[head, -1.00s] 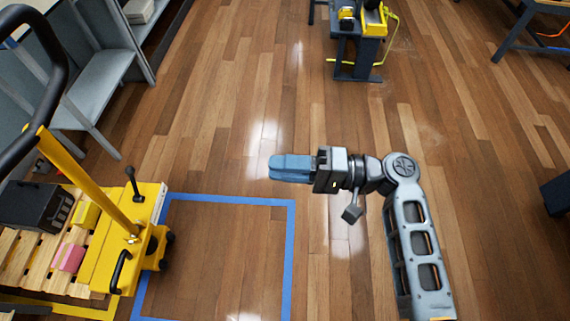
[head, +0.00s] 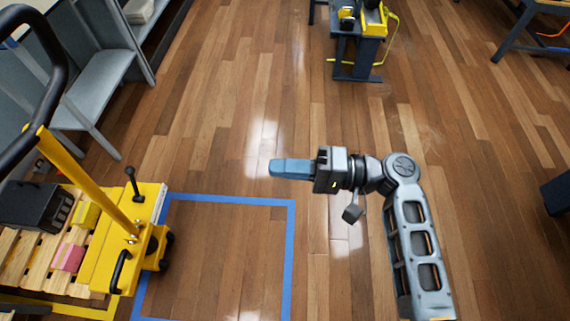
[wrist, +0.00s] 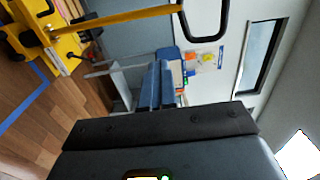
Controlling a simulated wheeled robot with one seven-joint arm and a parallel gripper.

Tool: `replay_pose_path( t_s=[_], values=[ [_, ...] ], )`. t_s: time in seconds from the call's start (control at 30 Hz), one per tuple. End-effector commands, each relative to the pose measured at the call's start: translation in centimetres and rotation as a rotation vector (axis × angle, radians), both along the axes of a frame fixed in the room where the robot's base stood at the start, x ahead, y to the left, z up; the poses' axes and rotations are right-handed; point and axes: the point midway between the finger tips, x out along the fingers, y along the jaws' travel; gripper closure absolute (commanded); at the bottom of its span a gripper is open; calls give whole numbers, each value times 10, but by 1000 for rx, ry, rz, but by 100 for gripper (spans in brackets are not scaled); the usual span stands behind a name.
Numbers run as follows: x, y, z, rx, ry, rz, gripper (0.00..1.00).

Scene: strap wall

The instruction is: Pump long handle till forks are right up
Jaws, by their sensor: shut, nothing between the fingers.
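A yellow pallet jack (head: 152,215) stands at the left in the head view. Its long yellow handle (head: 88,178) leans up to the left and ends in a black loop grip (head: 62,75). The handle and loop also show at the top of the wrist view (wrist: 130,18). A short black lever (head: 131,184) and a black bar handle (head: 120,271) sit on the jack's body. The forks are hidden under a wooden pallet (head: 42,258). My gripper (head: 272,168), with blue fingers, is shut and empty over the floor, right of the jack and apart from it.
A black box (head: 35,205), a yellow block and a pink block lie on the pallet. Blue tape (head: 290,255) marks the floor beside the jack. A grey shelf (head: 95,90) stands behind it at left. A dark stand (head: 358,55) is far back. The middle floor is clear.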

Motion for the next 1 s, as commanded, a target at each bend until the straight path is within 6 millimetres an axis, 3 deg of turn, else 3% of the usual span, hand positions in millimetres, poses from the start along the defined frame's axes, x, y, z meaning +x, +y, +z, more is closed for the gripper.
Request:
replay_pose_path(
  t_s=[0.3, 0.87, 1.0],
  values=[
    [0, 0, 0, 0, 0, 0, 100],
    [0, 0, 0, 0, 0, 0, 46],
    [0, 0, 0, 0, 0, 0, 46]
  ],
)
